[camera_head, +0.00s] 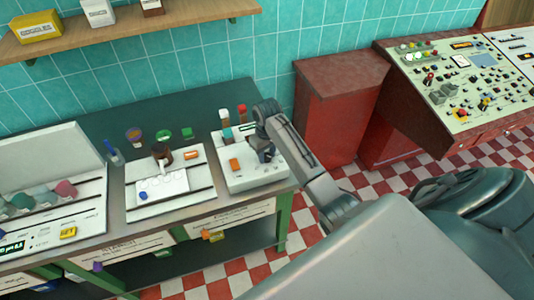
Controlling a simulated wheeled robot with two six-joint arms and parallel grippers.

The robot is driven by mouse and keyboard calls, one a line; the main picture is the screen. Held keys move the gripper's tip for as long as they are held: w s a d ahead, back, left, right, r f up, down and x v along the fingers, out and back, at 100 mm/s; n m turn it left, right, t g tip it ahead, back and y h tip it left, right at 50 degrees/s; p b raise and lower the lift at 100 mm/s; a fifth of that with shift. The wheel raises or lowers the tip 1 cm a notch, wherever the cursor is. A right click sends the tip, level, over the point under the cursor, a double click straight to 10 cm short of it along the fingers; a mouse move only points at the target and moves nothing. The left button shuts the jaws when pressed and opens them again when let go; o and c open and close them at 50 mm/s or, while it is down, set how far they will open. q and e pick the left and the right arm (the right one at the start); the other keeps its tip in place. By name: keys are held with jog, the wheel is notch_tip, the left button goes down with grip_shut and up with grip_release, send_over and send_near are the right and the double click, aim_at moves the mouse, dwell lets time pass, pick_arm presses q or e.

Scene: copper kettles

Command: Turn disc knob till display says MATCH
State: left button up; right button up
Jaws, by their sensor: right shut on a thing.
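My right gripper (262,152) reaches in over the white device (262,181) at the right end of the bench. It points down and is shut on a small part on top of the device, seemingly the disc knob, which the fingers mostly hide. A small dark display (247,127) sits at the back of this device, partly beside my arm; its text is too small to read. An orange block (234,164) is on the device's left side. My left gripper is not in view.
Coloured-capped vials (225,117) stand behind the device. A white tray unit (170,205) and another white unit with a green-lettered display (12,248) are to the left. A red cabinet (340,100) and control console (460,85) stand right.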

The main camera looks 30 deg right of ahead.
jog(key=shift+m, duration=2.3)
jog(key=o, duration=1)
jog(key=shift+w, duration=0.1)
jog(key=shift+c, duration=0.2)
